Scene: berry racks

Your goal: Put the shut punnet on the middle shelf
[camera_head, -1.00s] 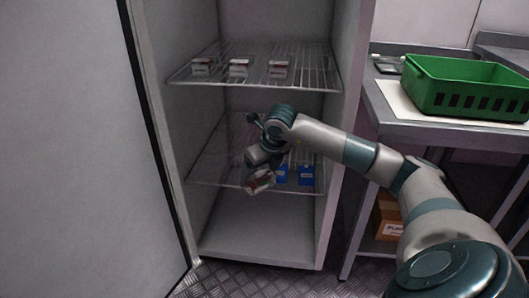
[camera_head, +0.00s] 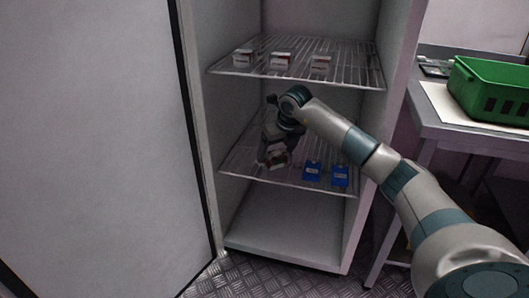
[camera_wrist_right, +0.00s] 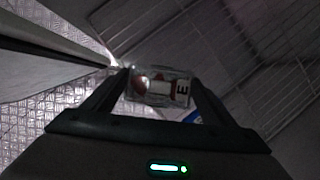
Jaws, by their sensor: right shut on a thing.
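The shut punnet (camera_head: 277,160), clear with red and a white label, is held by my right gripper (camera_head: 270,152) over the left part of the lower wire shelf (camera_head: 237,168) inside the open cabinet. In the right wrist view the punnet (camera_wrist_right: 160,87) sits between the two fingers of the right gripper (camera_wrist_right: 158,95). I cannot tell whether the punnet touches the shelf. My left gripper is not in view.
Two blue boxes (camera_head: 312,172) (camera_head: 340,176) stand on the same shelf, right of the punnet. Several small white-and-red packs (camera_head: 281,61) stand on the upper wire shelf (camera_head: 345,72). A green crate (camera_head: 490,92) is on the side table. The open door (camera_head: 85,140) is at left.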

